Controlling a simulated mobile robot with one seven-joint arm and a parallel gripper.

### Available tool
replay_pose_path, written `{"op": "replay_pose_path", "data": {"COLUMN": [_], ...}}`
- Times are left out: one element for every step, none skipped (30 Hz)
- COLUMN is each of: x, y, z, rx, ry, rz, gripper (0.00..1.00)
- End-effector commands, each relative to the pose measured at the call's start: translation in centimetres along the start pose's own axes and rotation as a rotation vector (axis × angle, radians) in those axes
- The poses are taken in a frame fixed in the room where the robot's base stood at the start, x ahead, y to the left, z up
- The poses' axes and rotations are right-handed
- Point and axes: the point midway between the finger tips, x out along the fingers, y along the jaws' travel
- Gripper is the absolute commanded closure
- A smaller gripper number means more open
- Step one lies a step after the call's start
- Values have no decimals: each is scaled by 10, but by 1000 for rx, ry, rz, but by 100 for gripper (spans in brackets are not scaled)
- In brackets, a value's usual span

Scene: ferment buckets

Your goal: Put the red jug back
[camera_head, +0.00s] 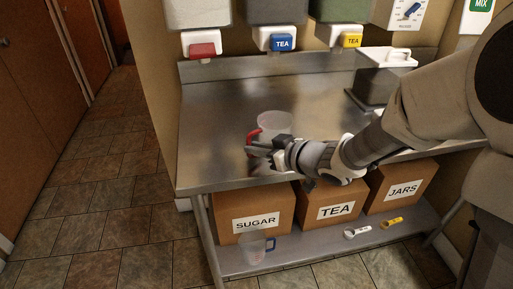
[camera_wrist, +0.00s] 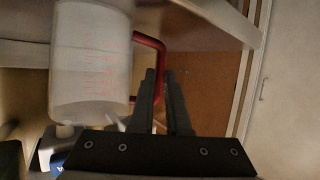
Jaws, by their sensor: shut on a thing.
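The red jug is a clear, frosted measuring jug with a red handle. Its body (camera_head: 274,124) shows just above or on the steel counter, near the front left. Its red handle (camera_head: 253,135) is on the left side of the body. My gripper (camera_head: 254,150) is shut on the handle. In the wrist view the jug body (camera_wrist: 90,65) with faint red markings is at the left, and the handle (camera_wrist: 155,42) reaches between the fingers of my gripper (camera_wrist: 161,75). I cannot tell whether the jug's base touches the counter.
Dispensers with red (camera_head: 202,50), blue (camera_head: 282,43) and yellow (camera_head: 351,41) taps hang over the steel counter (camera_head: 215,110). A lidded grey container (camera_head: 380,82) stands at the back right. The counter's left part is clear.

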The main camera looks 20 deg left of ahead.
Motion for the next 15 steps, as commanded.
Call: {"op": "replay_pose_path", "data": {"x": [0,0,0,0,0,0,0,0,0,0,0,0,0,0,-1], "y": [0,0,0,0,0,0,0,0,0,0,0,0,0,0,0], "z": [1,1,1,1,1,1,1,1,1,1,1,1,1,0,-2], "rx": [1,1,1,1,1,1,1,1,1,1,1,1,0,0,0], "ry": [0,0,0,0,0,0,0,0,0,0,0,0,0,0,0], "rz": [0,0,0,0,0,0,0,0,0,0,0,0,0,0,0], "gripper": [82,77,70,64,59,56,56,56,56,56,56,56,56,56,56]}}
